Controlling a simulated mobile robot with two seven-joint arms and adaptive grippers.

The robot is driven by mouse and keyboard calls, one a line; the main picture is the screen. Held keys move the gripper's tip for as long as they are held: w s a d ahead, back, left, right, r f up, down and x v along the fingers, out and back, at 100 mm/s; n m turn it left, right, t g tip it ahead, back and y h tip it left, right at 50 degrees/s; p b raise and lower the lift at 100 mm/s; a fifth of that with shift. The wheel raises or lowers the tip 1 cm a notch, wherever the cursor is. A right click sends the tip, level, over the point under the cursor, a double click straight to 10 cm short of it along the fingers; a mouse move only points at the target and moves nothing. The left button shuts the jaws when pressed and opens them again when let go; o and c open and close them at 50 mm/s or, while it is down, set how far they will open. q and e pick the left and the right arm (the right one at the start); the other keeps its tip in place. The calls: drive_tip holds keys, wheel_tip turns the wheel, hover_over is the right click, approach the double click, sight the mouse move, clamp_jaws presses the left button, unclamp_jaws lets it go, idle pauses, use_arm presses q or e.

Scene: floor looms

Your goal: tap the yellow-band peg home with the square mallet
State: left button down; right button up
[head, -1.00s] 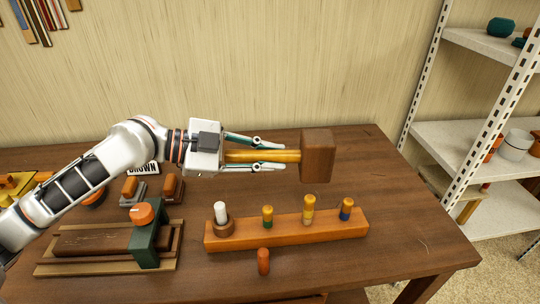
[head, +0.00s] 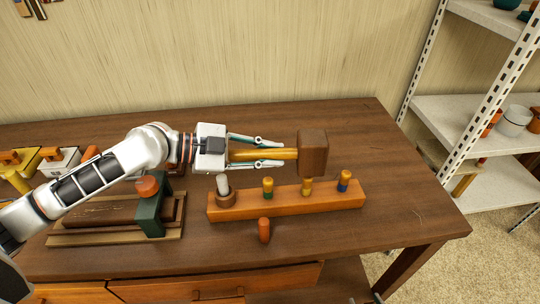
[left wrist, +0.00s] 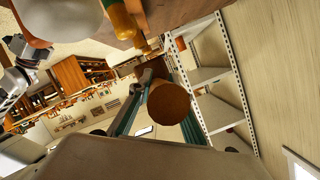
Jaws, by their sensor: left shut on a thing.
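My left gripper (head: 268,152) is shut on the golden handle (head: 262,154) of the square mallet. The brown block-shaped mallet head (head: 313,152) sticks out to the right of the fingers, over the peg row. The yellow-band peg (head: 307,188) stands in the long orange-brown peg block (head: 285,204), just below the mallet head in the picture. The head seems to cover its top; I cannot tell whether they touch. In the left wrist view a round brown end (left wrist: 169,104), probably the handle's, shows between the teal fingers. My right gripper is not in view.
An orange peg (head: 264,230) stands in front. A green-and-wood fixture (head: 150,215) is at left. The tabletop's right end is clear.

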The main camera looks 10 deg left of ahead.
use_arm(q)
drive_tip(key=shift+r+p, duration=0.7)
drive_tip(key=shift+r, duration=0.45)
drive_tip(key=shift+r+p, duration=0.95)
drive_tip(key=shift+r, duration=0.5)
drive_tip(key=shift+f, duration=0.1)
